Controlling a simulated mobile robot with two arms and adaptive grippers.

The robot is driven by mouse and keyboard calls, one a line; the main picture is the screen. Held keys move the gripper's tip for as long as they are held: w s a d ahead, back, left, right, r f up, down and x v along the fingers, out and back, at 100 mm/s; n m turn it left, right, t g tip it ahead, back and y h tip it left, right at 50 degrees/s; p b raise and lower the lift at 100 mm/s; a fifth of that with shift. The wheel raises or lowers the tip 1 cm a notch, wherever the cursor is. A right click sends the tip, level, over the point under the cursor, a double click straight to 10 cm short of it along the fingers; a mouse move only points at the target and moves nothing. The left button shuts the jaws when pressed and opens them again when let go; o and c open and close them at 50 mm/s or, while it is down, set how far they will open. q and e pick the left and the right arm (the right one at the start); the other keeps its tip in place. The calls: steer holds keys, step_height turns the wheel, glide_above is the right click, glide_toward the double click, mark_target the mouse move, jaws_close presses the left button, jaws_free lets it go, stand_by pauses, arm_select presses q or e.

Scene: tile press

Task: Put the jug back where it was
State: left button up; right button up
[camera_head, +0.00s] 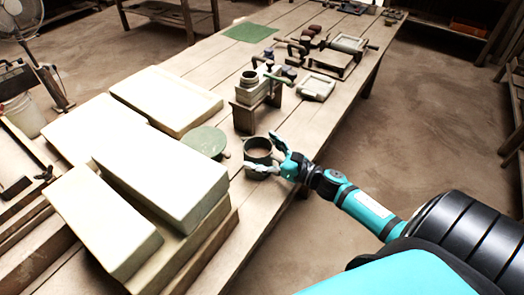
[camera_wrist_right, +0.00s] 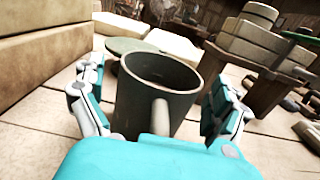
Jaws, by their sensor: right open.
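A dark grey-green jug (camera_head: 258,150) stands upright on the wooden table near its right edge. In the right wrist view the jug (camera_wrist_right: 155,95) sits between the two fingers, with its handle facing my palm and its open top visible. My right gripper (camera_head: 262,154) is open around the jug, one finger on each side; it also shows in the right wrist view (camera_wrist_right: 160,112). A gap shows beside the right finger; contact on the left is hard to judge. My left gripper is not in view.
Large pale blocks (camera_head: 160,180) fill the table's left near part. A green round disc (camera_head: 207,141) lies just left of the jug. A small wooden stand (camera_head: 246,117) with stacked pieces is behind it. The press (camera_head: 335,60) stands farther back.

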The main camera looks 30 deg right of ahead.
mark_target(280, 160)
steer(key=shift+r, duration=0.1)
steer(key=b+v, duration=0.1)
steer(key=v, duration=1.1)
steer(key=shift+b, duration=0.35)
steer(key=shift+d, duration=0.1)
